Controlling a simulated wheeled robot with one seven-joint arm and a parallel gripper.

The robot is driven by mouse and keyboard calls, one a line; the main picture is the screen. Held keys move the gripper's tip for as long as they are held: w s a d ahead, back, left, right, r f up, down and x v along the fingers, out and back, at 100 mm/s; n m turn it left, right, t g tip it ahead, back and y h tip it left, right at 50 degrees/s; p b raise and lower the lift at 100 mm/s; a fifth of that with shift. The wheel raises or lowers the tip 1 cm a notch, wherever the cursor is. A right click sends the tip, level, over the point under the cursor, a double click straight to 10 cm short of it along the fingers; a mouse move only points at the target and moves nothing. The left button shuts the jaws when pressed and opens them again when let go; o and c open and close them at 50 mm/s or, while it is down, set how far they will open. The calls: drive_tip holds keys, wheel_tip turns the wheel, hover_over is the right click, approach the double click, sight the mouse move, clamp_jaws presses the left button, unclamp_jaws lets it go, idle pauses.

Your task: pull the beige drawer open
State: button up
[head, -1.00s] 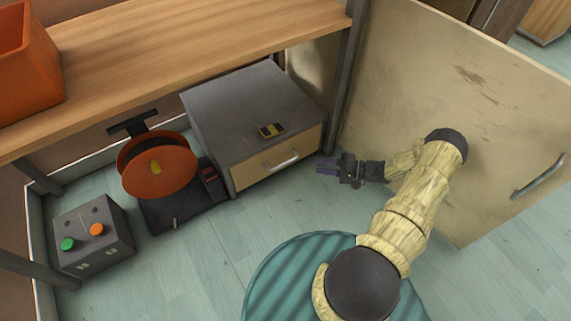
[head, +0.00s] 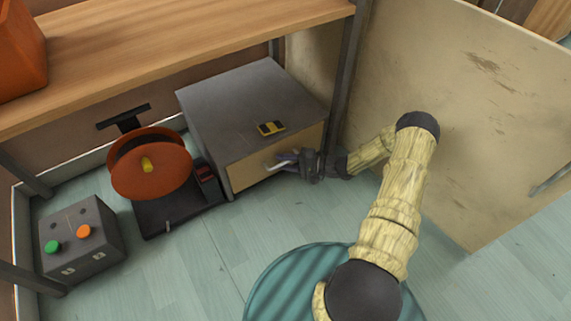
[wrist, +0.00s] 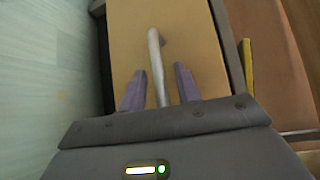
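The beige drawer (head: 245,172) is the front of a grey cabinet (head: 240,100) under the wooden bench, and it looks shut. Its pale bar handle (wrist: 155,65) runs between my two purple fingers in the wrist view. My gripper (head: 284,160) is at the drawer front, reaching in from the right, and hides much of the handle in the head view. In the wrist view my gripper (wrist: 160,92) is open, with a finger on each side of the handle and a gap visible to the finger on the right.
A yellow and black object (head: 271,128) lies on the cabinet top. An orange reel (head: 150,165) on a dark base stands left of the cabinet. A grey box with green and orange buttons (head: 80,242) is further left. A large beige panel (head: 460,110) stands at right.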

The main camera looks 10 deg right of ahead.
drive_tip(key=shift+c, duration=0.2)
clamp_jaws()
drive_tip(key=shift+s, duration=0.1)
drive_tip(key=s+d+p, duration=0.4)
drive_tip(key=s+p, duration=0.2)
drive_tip(key=s, duration=0.6)
drive_tip(key=s+d+p, duration=0.4)
drive_tip(key=s+p, duration=0.3)
drive_tip(key=s, duration=0.5)
drive_tip(key=shift+s+d+p, duration=0.15)
drive_tip(key=shift+s+p, duration=0.15)
drive_tip(key=shift+s, duration=0.05)
drive_tip(key=shift+o, duration=0.2)
unclamp_jaws()
